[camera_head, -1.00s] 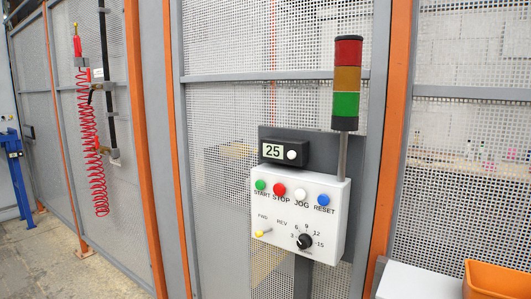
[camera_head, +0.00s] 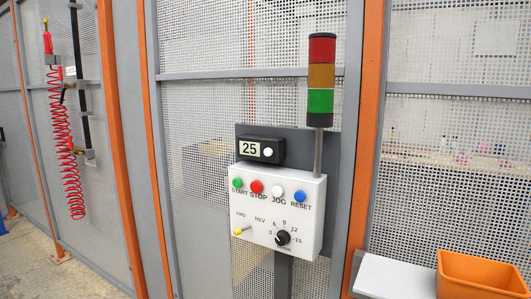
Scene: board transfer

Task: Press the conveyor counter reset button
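A dark counter box (camera_head: 261,150) with a display reading 25 is mounted above the white control panel (camera_head: 262,225). A white round button (camera_head: 267,153) sits on the counter box, right of the digits. The panel carries a green START button (camera_head: 238,183), a red STOP button (camera_head: 256,187), a white JOG button (camera_head: 277,191) and a blue RESET button (camera_head: 299,197). Below them are a yellow FWD/REV lever (camera_head: 241,231) and a black dial (camera_head: 283,238). Neither of my grippers is in view.
A red, amber and green signal tower (camera_head: 320,80) rises on a pole behind the panel. An orange bin (camera_head: 484,275) and a white surface (camera_head: 395,277) are at the lower right. A red coiled hose (camera_head: 66,145) hangs at the left. Mesh fencing stands behind.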

